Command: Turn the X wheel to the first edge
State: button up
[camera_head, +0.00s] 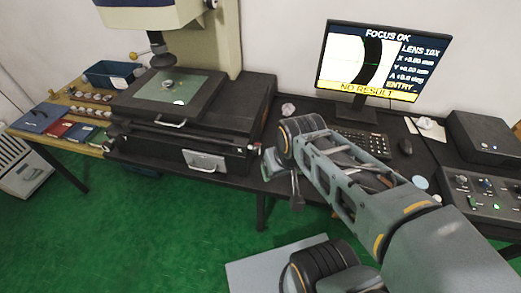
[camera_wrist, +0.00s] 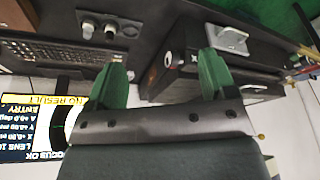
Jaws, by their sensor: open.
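The black measuring stage base (camera_head: 235,125) stands on the table left of my gripper. In the wrist view its black body (camera_wrist: 160,76) shows between and behind the fingers, with a white X mark (camera_wrist: 194,58) and a small pale spot (camera_wrist: 167,60) on it. I cannot clearly make out the X wheel. My gripper (camera_head: 284,178) is open, to the right of the base; in the wrist view its two green fingers (camera_wrist: 163,76) are apart with nothing held. The monitor (camera_head: 385,62) reads FOCUS OK, X +0.00 mm and NO RESULT, with a dark curved band above.
A grey plate with a handle (camera_head: 205,160) is at the base's front. The keyboard (camera_head: 362,143), mouse (camera_head: 406,146) and control box (camera_head: 482,198) lie right. A blue bin (camera_head: 113,74) and trays (camera_head: 83,131) are left. Green floor (camera_head: 160,220) is open in front.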

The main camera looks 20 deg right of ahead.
jog(key=m+t+y+b, duration=0.5)
jog(key=m+y+b, duration=0.2)
jog(key=m+y, duration=1.2)
send_near(258, 149)
jog(key=s+d+m+h, duration=0.1)
jog(key=d+m+h, duration=0.2)
jog(key=x, duration=1.3)
jog(key=shift+w+r, duration=0.15)
jog(key=shift+w, duration=0.05)
jog(key=shift+c, duration=0.4)
